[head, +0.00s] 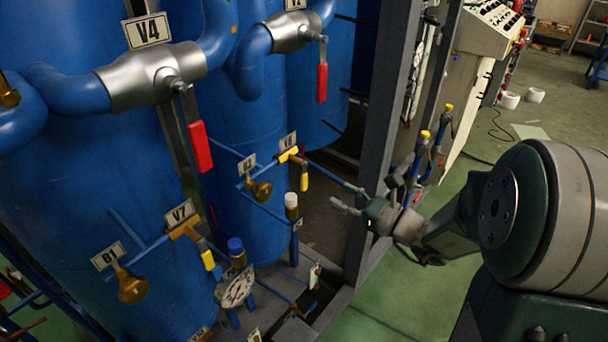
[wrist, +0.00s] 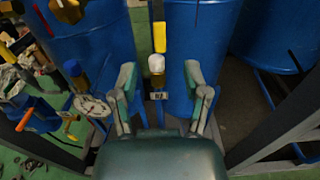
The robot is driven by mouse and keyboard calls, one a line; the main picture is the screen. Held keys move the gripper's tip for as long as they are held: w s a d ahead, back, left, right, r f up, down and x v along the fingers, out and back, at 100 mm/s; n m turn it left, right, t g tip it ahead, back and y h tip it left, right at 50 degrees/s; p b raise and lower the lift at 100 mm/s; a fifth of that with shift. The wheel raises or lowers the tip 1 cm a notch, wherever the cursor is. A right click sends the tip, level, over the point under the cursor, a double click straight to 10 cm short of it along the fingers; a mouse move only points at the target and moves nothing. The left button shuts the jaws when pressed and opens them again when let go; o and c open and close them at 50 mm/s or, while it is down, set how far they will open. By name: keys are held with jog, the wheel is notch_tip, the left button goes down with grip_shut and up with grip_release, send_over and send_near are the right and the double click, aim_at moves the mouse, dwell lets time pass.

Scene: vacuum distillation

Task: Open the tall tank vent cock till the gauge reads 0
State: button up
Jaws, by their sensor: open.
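My gripper (head: 362,208) is open and empty, right of the blue tanks and clear of the valves in the head view. In the wrist view its fingers (wrist: 160,88) stand apart either side of a white-capped fitting (wrist: 157,65), with a yellow lever (wrist: 159,37) beyond. In the head view a brass cock with a yellow lever (head: 304,181) hangs on the middle tank (head: 240,110). Another yellow-lever cock, tagged V7 (head: 207,260), is on the left tank (head: 80,180). The round gauge (head: 237,287) is lower down; its reading is too small to tell. Which cock is the tall tank vent is unclear.
Red-handled valves (head: 199,146) and thick blue pipes hang above. A grey frame post (head: 385,130) stands close beside my gripper. Thin blue pipes and tags stick out from the tanks. Green floor (head: 380,322) is free at the bottom.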

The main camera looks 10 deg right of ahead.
aim_at(306, 177)
jog(key=x, duration=1.1)
jog(key=shift+f, duration=0.1)
jog(key=shift+s, duration=0.1)
grip_shut()
